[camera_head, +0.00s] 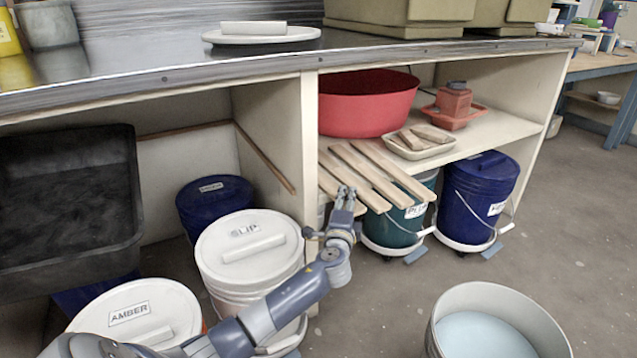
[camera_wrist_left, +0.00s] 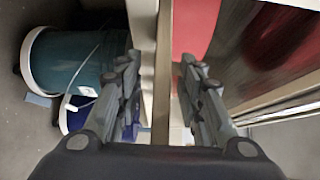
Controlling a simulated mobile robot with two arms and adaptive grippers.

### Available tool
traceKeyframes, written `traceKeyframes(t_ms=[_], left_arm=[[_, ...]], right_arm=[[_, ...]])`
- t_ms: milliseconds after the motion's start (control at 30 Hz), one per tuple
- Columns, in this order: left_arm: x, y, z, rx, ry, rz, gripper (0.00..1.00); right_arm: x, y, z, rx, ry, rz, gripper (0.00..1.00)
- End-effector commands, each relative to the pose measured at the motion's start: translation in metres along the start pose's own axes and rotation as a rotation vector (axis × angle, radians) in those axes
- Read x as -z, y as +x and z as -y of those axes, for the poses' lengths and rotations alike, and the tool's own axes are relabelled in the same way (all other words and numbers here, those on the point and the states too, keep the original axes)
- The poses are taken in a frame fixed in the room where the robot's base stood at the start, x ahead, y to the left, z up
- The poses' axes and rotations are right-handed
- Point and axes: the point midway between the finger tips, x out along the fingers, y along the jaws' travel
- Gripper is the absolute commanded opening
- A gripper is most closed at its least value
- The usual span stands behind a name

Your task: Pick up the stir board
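Several flat wooden stir boards (camera_head: 372,175) lie side by side on the shelf under the counter, with their near ends sticking out past its front edge. My left gripper (camera_head: 346,192) is at the near ends of the leftmost boards and covers part of them. In the left wrist view, one stir board (camera_wrist_left: 162,110) shows edge-on as a narrow strip between the fingers of my left gripper (camera_wrist_left: 160,62). The fingers stand apart, with a visible gap on each side of the strip. My right gripper is in neither view.
A red basin (camera_head: 368,105) and a tray (camera_head: 417,146) sit behind the boards. A teal bucket (camera_head: 393,232) and a blue bucket (camera_head: 478,195) stand below. The lidded SLIP bucket (camera_head: 225,263) is left of my gripper. An open bucket (camera_head: 447,310) stands front right.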

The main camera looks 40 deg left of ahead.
Motion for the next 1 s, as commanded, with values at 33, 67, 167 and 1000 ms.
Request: traceKeyframes(t_ms=[33, 67, 167, 1000], left_arm=[[-0.0001, 0.0019, -0.0004, 0.0, 0.001, 0.0, 0.35], [-0.0001, 0.0024, -0.0003, 0.0, 0.001, 0.0, 0.35], [-0.0002, 0.0026, 0.0, -0.001, 0.0, 0.0, 0.35], [-0.0002, 0.0022, 0.0085, 0.0, -0.001, 0.0, 0.0]], right_arm=[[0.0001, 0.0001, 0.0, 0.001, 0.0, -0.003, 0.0], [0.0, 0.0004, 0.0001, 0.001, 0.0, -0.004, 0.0], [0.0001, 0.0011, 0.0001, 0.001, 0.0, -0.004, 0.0], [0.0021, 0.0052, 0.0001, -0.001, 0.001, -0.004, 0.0]])
